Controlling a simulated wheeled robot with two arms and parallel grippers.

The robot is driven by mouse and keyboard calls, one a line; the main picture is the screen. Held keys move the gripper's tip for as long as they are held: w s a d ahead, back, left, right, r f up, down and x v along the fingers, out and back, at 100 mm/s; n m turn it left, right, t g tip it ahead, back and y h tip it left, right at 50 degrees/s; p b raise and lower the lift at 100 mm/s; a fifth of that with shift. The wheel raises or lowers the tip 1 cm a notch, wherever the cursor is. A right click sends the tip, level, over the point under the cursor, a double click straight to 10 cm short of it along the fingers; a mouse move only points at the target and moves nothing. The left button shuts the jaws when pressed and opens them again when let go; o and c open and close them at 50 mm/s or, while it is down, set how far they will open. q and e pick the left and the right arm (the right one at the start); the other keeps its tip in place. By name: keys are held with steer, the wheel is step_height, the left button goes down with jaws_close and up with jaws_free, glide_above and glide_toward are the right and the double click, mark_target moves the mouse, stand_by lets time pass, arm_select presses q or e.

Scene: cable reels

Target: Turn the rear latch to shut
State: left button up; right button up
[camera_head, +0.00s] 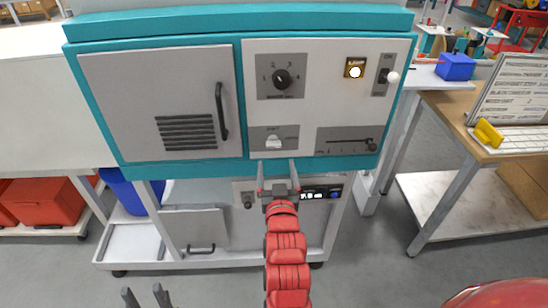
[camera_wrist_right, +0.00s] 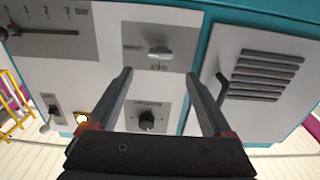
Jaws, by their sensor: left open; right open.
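The latch is a small white knob (camera_head: 273,143) on a grey plate at the lower left of the white control panel. Small labels, hard to read, stand above it and to its right. In the right wrist view, turned upside down, the knob (camera_wrist_right: 160,52) shows beyond the fingertips, lying roughly sideways. My right gripper (camera_head: 278,176), on the red arm, is open and empty below and in front of the plate. Its fingers in the wrist view (camera_wrist_right: 158,75) are spread wide, with no visible contact with the knob. My left gripper (camera_head: 146,294) is open and empty at the bottom left.
The panel also bears a numbered dial (camera_head: 282,79), a lit amber lamp (camera_head: 355,69), a toggle switch (camera_head: 386,77) and a slider (camera_head: 368,145). A vented door (camera_head: 160,95) with a dark handle is to the left.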

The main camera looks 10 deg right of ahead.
mark_target(274, 146)
steer(key=w, duration=0.2)
steer(key=w+d, duration=0.1)
steer(key=w, duration=0.5)
steer(key=shift+d+p, duration=0.15)
steer(key=shift+p, duration=0.25)
steer(key=shift+s, duration=0.1)
jaws_close()
